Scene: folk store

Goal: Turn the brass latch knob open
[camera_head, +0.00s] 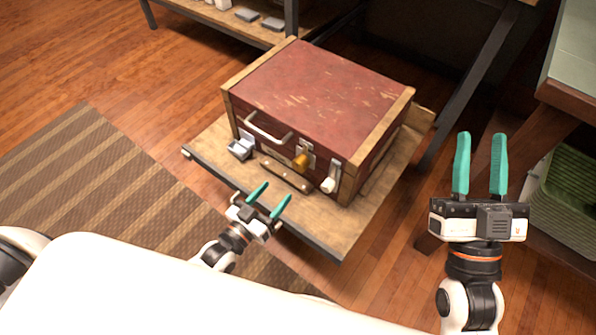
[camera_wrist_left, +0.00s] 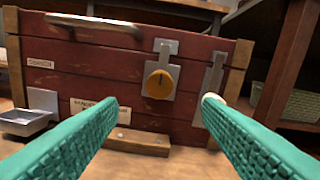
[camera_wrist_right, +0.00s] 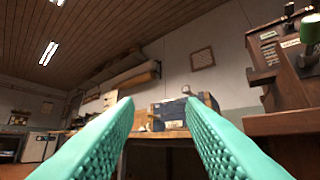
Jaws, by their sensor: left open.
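The brass latch knob (camera_head: 301,161) sits on a metal plate on the front of a red wooden case (camera_head: 318,98). In the left wrist view the knob (camera_wrist_left: 158,84) is round and orange-brass with a raised grip bar, ahead of and between the fingers. My left gripper (camera_head: 269,199) is open and empty, in front of the case and apart from the knob. My right gripper (camera_head: 481,165) is open and empty, to the right of the case and away from it.
The case stands on a wooden board (camera_head: 222,142). A carry handle (camera_head: 268,132), a small metal tray (camera_head: 240,149) and a white-tipped lever (camera_head: 329,184) stick out from its front. A green crate (camera_head: 567,195) is at the right. A striped rug (camera_head: 95,190) lies left.

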